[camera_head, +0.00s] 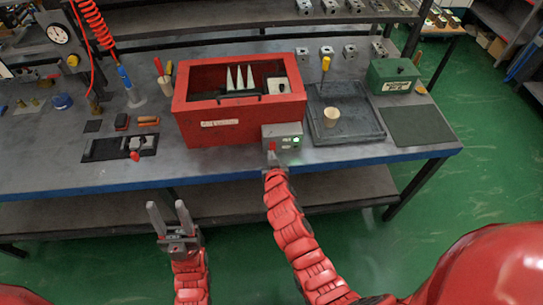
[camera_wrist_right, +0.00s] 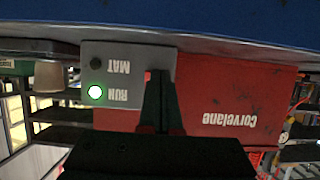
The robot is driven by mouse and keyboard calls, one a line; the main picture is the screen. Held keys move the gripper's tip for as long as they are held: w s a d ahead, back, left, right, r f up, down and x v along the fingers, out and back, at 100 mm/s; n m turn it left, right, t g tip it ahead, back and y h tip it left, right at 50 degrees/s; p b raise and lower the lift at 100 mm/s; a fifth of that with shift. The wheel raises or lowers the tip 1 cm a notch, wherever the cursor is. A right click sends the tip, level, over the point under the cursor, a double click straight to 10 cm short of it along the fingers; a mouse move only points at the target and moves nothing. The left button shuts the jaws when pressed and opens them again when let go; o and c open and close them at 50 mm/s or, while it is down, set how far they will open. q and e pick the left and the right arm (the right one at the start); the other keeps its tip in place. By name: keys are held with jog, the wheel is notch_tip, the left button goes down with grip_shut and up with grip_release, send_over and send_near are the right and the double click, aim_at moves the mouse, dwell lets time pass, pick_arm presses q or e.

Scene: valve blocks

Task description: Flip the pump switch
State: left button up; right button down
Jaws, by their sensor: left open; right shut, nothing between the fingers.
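A grey switch box (camera_head: 283,136) is fixed to the front right of the red tank (camera_head: 208,132). In the right wrist view its panel (camera_wrist_right: 127,62) appears upside down, with "RUN" and "MAT" lettering and a lit green lamp (camera_wrist_right: 96,92). A small red part shows beside the right fingers; most of the switch is hidden behind them. My right gripper (camera_head: 271,158) is shut and empty at the left part of the box; its fingers (camera_wrist_right: 160,78) overlap the panel, and contact cannot be told. My left gripper (camera_head: 168,214) is open and empty in front of the bench.
The bench (camera_head: 75,172) has a blue front edge close to my right arm. A dark tray with a beige cup (camera_head: 331,117) stands right of the tank, with a green box (camera_head: 392,76) behind. A red-handled valve fixture (camera_head: 136,147) lies left.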

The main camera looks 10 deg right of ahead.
jog(key=shift+f, duration=0.15)
jog(key=f+b, duration=0.1)
jog(key=b, duration=0.3)
jog(key=shift+w+t, duration=0.2)
jog(key=shift+t, duration=0.1)
jog(key=shift+r, duration=0.45)
jog(key=shift+w, duration=0.1)
jog(key=shift+r+p, duration=0.7)
jog(key=shift+r, duration=0.2)
